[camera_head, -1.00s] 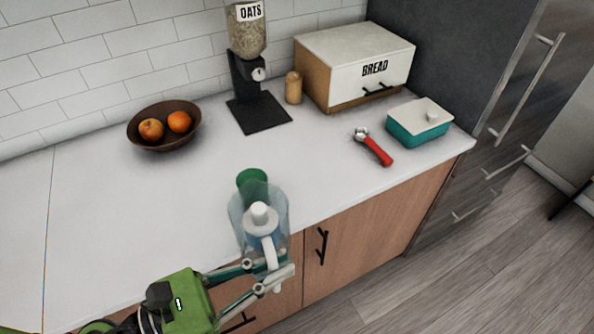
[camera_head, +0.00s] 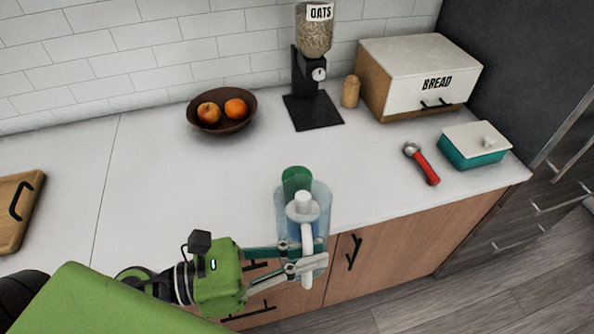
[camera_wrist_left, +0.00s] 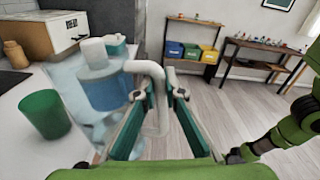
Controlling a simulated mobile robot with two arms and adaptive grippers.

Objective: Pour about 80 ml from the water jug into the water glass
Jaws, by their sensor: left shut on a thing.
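The water jug (camera_head: 318,205) is clear with a white lid and white handle, and blue shows inside it. It looks roughly upright at the counter's front edge. It also shows in the left wrist view (camera_wrist_left: 105,90). My left gripper (camera_head: 312,258) is shut on the jug's handle; the fingers also show in the left wrist view (camera_wrist_left: 158,100). A green cup, apparently the water glass (camera_head: 296,177), stands upright on the counter just behind the jug, partly hidden by it. In the left wrist view the glass (camera_wrist_left: 45,115) stands left of the jug. My right gripper is not visible.
A fruit bowl (camera_head: 222,122), oats dispenser (camera_head: 313,75) and bread box (camera_head: 420,75) stand along the back. A red-handled scoop (camera_head: 424,165) and teal container (camera_head: 474,148) lie to the right. A wooden board (camera_head: 15,215) is at the left. The counter left of the glass is clear.

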